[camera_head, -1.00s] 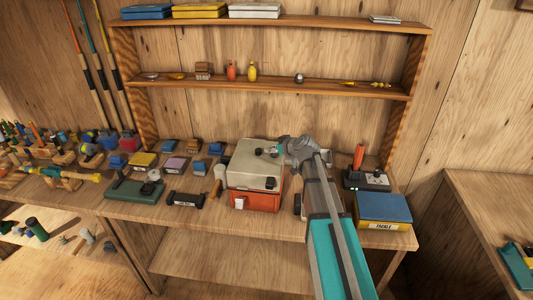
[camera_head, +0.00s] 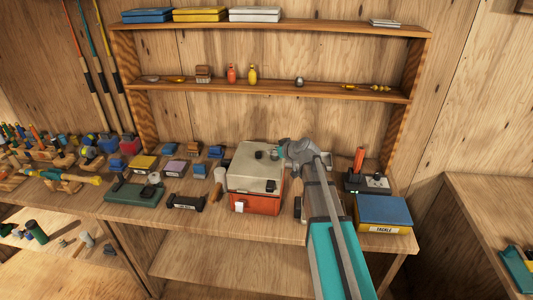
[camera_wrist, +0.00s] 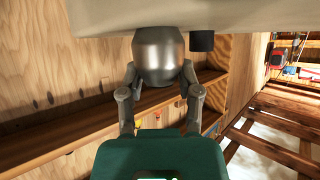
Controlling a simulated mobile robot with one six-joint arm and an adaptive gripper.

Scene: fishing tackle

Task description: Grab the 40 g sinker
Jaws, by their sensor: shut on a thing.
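A smooth, rounded grey metal sinker (camera_wrist: 160,52) sits between the two fingers of my gripper (camera_wrist: 159,76) in the wrist view. My gripper is shut on it, one finger on each side. No weight marking is readable on it. In the head view my gripper (camera_head: 279,149) is at the right part of the pale lid of a tackle box (camera_head: 250,178). The lid also fills the top of the wrist view, right by the sinker. I cannot tell whether the sinker still touches it. A small dark cylinder (camera_wrist: 202,41) is on the lid beside the sinker.
The tackle box has a red lower part. A blue-topped box marked TACKLE (camera_head: 383,213) and a dark tray with an orange-handled item (camera_head: 359,158) stand to the right. Shelves (camera_head: 270,88) rise behind. Several small boxes and tools crowd the bench to the left.

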